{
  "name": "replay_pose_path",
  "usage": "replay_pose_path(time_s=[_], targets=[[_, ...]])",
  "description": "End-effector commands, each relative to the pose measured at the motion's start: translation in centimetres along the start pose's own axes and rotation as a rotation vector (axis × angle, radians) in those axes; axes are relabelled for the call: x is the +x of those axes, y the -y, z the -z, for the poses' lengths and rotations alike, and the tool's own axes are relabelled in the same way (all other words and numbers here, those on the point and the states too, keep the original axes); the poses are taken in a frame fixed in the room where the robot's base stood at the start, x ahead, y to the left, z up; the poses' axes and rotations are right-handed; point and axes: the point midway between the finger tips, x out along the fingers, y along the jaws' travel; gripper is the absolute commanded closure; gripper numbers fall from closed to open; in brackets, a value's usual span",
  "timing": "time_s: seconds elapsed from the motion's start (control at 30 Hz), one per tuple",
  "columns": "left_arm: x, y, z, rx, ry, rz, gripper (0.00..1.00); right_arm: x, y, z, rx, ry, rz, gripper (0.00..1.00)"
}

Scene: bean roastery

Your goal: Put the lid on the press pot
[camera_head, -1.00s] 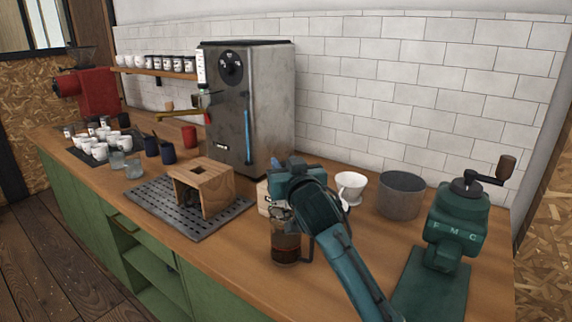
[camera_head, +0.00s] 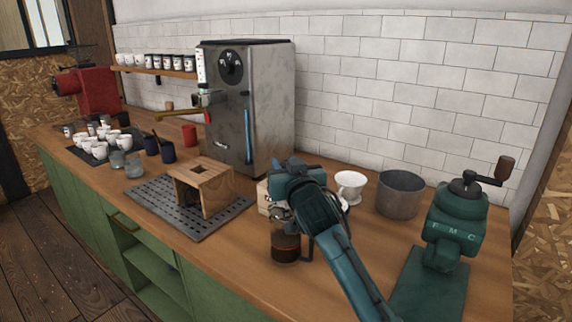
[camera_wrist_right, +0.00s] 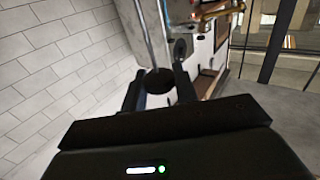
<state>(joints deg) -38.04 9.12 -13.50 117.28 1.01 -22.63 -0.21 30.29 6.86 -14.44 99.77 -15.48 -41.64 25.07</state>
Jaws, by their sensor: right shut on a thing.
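The press pot (camera_head: 286,248) stands on the wooden counter, a glass jug with dark liquid low inside and a dark handle on its right. My right gripper (camera_head: 281,208) is directly above the pot, and my teal arm covers much of that area. In the right wrist view, my right gripper (camera_wrist_right: 158,80) is shut on the dark round knob (camera_wrist_right: 158,79) of the lid, with a thin metal rod (camera_wrist_right: 147,30) running from it. The lid's disc and its contact with the pot's rim are hidden in the head view. My left gripper is not in view.
A wooden knock box (camera_head: 207,187) on a slotted drip tray (camera_head: 188,220) stands left of the pot. A white dripper (camera_head: 350,186), a grey canister (camera_head: 400,195) and a green grinder (camera_head: 452,232) stand to the right. The espresso machine (camera_head: 262,110) is behind.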

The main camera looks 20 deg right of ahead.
Motion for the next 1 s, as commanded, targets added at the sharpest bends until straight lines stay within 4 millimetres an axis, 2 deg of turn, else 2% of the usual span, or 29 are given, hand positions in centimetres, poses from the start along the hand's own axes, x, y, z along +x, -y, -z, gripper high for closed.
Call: replay_pose_path(time_s=[1.0], targets=[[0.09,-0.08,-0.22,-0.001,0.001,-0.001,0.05,0.02,0.0,-0.7,0.0,-0.002,0.0,1.0]])
